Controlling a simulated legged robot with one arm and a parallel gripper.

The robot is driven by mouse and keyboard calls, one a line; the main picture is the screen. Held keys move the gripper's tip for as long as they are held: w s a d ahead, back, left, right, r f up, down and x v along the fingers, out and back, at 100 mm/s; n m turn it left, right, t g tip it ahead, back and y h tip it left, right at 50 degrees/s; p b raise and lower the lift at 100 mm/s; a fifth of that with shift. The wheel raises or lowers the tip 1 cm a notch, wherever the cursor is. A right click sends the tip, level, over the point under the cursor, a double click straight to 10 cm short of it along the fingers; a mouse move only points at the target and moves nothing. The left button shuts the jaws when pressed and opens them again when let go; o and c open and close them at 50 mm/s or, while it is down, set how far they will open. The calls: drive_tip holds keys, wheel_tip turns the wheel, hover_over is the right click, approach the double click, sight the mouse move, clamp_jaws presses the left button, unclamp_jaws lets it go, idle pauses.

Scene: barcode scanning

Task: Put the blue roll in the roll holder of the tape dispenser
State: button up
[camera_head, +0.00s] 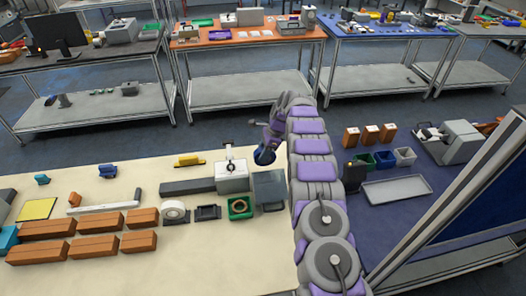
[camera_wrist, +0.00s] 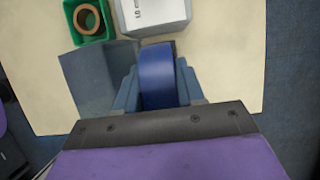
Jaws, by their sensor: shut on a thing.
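My gripper (camera_wrist: 158,88) is shut on the blue roll (camera_wrist: 157,72), which stands on edge between the two fingers in the wrist view. In the head view the blue roll (camera_head: 264,156) shows at the right edge of the cream table, partly hidden by my gripper (camera_head: 270,140). It appears raised above the table. A white box-like device (camera_head: 232,178) with a round part on top stands just left of the roll; its lettered face (camera_wrist: 155,14) shows beyond the roll in the wrist view. I cannot tell for sure which thing is the tape dispenser, and no roll holder shows clearly.
A grey-blue flat piece (camera_head: 268,187) lies near the roll. The front middle of the cream table (camera_head: 195,265) is clear.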

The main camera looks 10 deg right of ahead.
wheel_tip(320, 180, down, 5)
drive_tip(key=b, duration=0.2)
drive_tip(key=shift+b, duration=0.3)
drive_tip(key=shift+f, duration=2.05)
drive_tip(key=o, duration=1.2)
drive_tip(key=shift+w+p+v, duration=0.2)
drive_tip(key=shift+p+v, duration=2.35)
drive_tip(key=shift+v, duration=6.05)
